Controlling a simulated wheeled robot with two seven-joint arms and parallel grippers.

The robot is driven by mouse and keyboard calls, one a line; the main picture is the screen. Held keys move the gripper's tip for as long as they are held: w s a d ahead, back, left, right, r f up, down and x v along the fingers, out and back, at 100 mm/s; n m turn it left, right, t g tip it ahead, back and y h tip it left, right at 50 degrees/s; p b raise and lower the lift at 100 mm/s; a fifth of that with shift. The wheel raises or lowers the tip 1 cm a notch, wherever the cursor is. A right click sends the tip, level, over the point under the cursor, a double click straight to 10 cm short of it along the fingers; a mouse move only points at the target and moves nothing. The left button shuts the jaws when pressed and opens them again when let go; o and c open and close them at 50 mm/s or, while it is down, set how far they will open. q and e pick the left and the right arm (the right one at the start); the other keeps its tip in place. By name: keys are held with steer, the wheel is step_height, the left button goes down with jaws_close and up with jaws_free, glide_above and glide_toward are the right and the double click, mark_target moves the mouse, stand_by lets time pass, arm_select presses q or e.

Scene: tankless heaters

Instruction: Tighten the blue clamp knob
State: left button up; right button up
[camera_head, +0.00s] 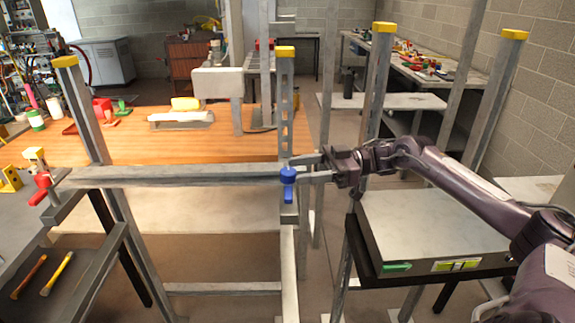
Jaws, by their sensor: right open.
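The blue clamp knob (288,175) sits on the grey metal upright near the middle of the view, at the right end of a horizontal grey bar (180,174). A smaller blue part shows just below its round head. My right gripper (301,169) reaches in from the right and is open. Its two fingers point left toward the knob, with the tips right beside it. I cannot tell whether they touch it. My left gripper is not in view.
Yellow-capped uprights (376,90) stand around the bar. A wooden table (140,143) lies behind it. A red-handled part (40,190) is at the bar's left end. A grey-topped stand (430,225) with a green and yellow level is below my right arm.

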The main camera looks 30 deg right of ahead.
mark_target(288, 171)
steer(key=x, duration=0.2)
steer(key=shift+w+a, duration=0.25)
steer(key=shift+w+a+p, duration=0.2)
steer(key=shift+a+p, duration=0.1)
steer(key=shift+p, duration=0.05)
steer(key=shift+a, duration=0.15)
steer(key=c, duration=0.9)
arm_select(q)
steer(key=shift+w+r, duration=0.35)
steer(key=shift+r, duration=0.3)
arm_select(e)
steer(key=shift+c, duration=0.2)
